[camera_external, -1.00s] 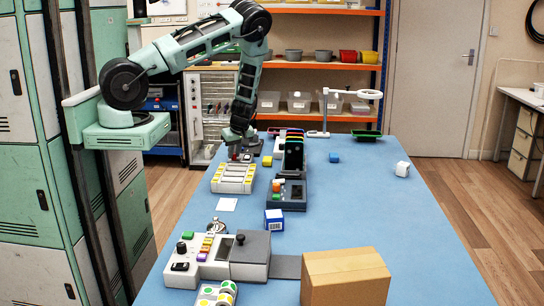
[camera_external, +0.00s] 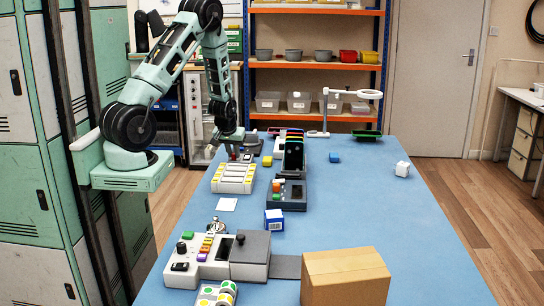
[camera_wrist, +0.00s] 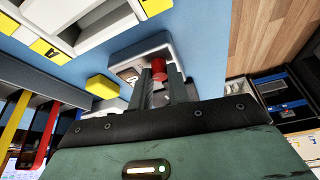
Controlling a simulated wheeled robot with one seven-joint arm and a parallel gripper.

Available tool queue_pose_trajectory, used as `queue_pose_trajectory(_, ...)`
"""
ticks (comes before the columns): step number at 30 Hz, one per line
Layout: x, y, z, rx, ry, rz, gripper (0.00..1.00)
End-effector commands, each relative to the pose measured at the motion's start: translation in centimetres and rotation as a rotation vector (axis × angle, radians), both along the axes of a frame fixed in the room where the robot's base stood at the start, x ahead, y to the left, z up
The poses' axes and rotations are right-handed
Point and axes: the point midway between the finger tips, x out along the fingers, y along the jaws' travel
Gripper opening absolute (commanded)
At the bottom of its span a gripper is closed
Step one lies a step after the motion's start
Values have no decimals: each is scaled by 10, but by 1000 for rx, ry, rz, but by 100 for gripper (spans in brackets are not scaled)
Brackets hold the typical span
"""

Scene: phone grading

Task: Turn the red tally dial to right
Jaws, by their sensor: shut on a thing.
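The red tally dial (camera_wrist: 159,69) is a small red knob on a pale box (camera_wrist: 128,58) with a dark edge. In the wrist view my gripper (camera_wrist: 157,76) has its two dark fingers at the knob, shut on it, and they hide part of it. In the external view my gripper (camera_external: 231,150) reaches down to the far left part of the blue table, over the small box, and the red knob is tiny there.
A yellow block (camera_external: 267,161) lies just right of the dial box. A white tray with yellow labels (camera_external: 234,179) stands in front of it. A dark device stand (camera_external: 293,155) is to the right. The table's right side (camera_external: 370,200) is mostly clear.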

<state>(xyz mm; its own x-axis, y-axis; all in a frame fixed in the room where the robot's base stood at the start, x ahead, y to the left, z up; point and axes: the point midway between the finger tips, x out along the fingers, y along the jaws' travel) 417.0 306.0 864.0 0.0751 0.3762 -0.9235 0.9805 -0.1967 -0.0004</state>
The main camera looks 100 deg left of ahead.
Motion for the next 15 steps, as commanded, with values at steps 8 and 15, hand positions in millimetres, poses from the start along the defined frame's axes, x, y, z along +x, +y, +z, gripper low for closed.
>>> queue_pose_trajectory(8, -1, 1, 0, 2, -1, -121, 0)
queue_pose_trajectory(15, -1, 0, 0, 1, -1, -159, 0)
